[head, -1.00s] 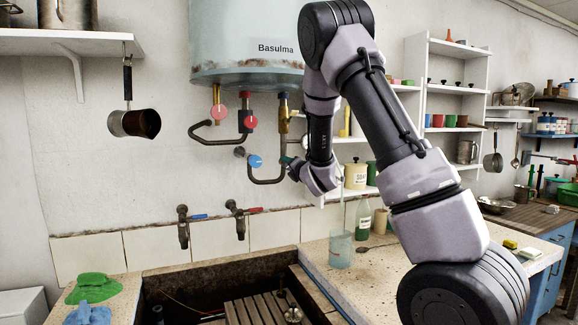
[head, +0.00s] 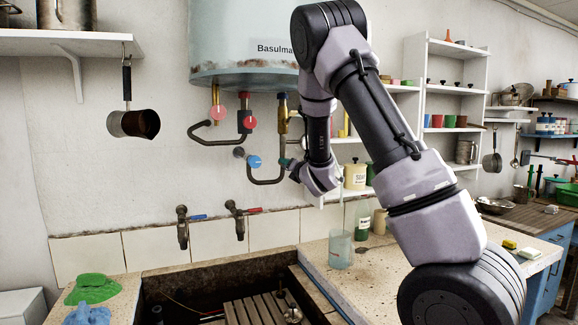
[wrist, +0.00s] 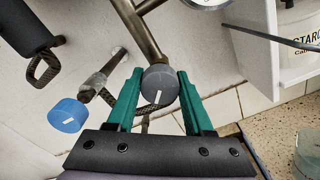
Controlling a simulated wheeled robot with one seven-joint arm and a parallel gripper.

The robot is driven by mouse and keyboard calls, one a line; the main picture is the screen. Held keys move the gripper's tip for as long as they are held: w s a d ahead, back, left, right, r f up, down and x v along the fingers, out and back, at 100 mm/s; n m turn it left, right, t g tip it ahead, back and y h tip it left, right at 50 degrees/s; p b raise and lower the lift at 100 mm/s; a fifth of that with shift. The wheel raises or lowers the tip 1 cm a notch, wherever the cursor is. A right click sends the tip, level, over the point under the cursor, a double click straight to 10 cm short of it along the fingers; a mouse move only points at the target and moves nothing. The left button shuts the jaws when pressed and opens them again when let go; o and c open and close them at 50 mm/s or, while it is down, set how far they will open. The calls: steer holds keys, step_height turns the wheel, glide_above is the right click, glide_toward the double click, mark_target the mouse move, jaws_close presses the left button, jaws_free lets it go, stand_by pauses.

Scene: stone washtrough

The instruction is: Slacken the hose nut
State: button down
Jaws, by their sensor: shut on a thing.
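A round dark grey nut (wrist: 159,84) with a white line on its face sits at the end of a metal pipe in the wrist view. My gripper (wrist: 158,90) has its green fingers on either side of this nut and is shut on it. The white line stands near upright, tilted slightly. In the head view my gripper (head: 287,163) is at the pipework below the boiler (head: 235,45), right of the blue knob; my wrist hides the nut there. No separate hose end is clearly visible.
The blue knob (wrist: 68,115) is close left of my fingers. Red knobs (head: 217,113) hang above. A white shelf (wrist: 258,45) with a tin (wrist: 299,25) stands close right. Below are the stone trough (head: 215,270) and a glass beaker (head: 341,249) on the counter.

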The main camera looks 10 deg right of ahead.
steer(key=shift+c, duration=1.4)
jaws_free()
steer(key=shift+r, duration=0.35)
steer(key=shift+f, duration=0.1)
steer(key=shift+s+f, duration=0.1)
steer(key=shift+s, duration=0.05)
steer(key=s+d, duration=0.2)
steer(key=s, duration=0.8)
steer(key=shift+s, duration=0.25)
